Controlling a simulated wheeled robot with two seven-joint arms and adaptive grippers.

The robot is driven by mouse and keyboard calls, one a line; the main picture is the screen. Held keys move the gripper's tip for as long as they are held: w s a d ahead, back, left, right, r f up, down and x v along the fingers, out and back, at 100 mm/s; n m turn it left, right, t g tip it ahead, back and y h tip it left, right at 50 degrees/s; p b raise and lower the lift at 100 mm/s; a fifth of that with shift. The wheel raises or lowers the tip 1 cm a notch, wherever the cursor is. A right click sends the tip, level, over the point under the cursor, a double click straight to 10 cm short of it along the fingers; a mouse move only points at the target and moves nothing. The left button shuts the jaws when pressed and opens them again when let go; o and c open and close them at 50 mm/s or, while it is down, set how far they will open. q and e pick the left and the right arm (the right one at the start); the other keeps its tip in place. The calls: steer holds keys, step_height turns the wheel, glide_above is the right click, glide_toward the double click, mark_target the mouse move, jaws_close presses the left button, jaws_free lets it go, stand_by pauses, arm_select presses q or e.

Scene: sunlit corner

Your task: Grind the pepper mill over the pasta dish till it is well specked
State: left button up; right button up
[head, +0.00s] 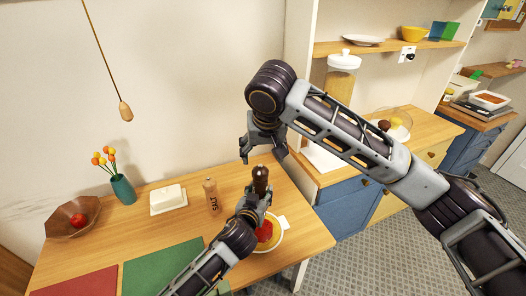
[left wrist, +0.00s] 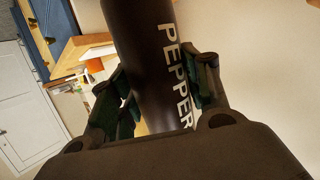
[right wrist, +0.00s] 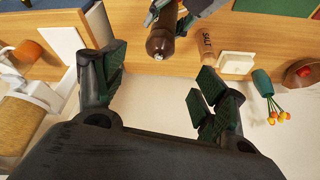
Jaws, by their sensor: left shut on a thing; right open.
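The dark brown pepper mill (head: 260,180) stands roughly upright above the pasta dish (head: 278,240), a pale round dish with red sauce. My left gripper (head: 254,203) is shut around the mill's body and partly hides the dish. In the left wrist view the mill (left wrist: 150,50) shows white PEPPER lettering between the fingers. My right gripper (head: 262,150) is open and empty, above and slightly behind the mill's top. In the right wrist view the mill's top (right wrist: 161,40) with its silver knob lies beyond my open fingers, apart from them. Specks on the pasta are too small to tell.
A salt mill (head: 211,196) stands left of the pepper mill. Behind are a butter dish (head: 168,198) and a teal vase (head: 123,189). A wooden bowl (head: 74,217) is far left, and a green placemat (head: 165,266) lies in front. A wooden pull (head: 125,111) hangs from a cord.

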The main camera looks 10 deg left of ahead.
mark_target(261, 170)
steer(key=shift+x, duration=6)
steer(key=shift+c, duration=0.5)
steer(key=c, duration=1)
steer(key=m+h, duration=0.2)
steer(key=m, duration=0.2)
steer(key=shift+m, duration=0.4)
steer(key=m+h, duration=0.2)
steer(key=m, duration=0.3)
steer(key=shift+w+d+m+g+h, duration=0.1)
steer(key=shift+m+g+h, duration=0.3)
steer(key=shift+m, duration=0.65)
steer(key=shift+m+g+h, duration=0.3)
steer(key=shift+m+g, duration=0.1)
steer(key=shift+m, duration=0.65)
steer(key=shift+m+g+h, duration=0.2)
steer(key=shift+m+g, duration=0.35)
steer(key=shift+m, duration=0.8)
steer(key=shift+m+g+h, duration=0.2)
steer(key=shift+m+g, duration=0.35)
steer(key=shift+m, duration=0.8)
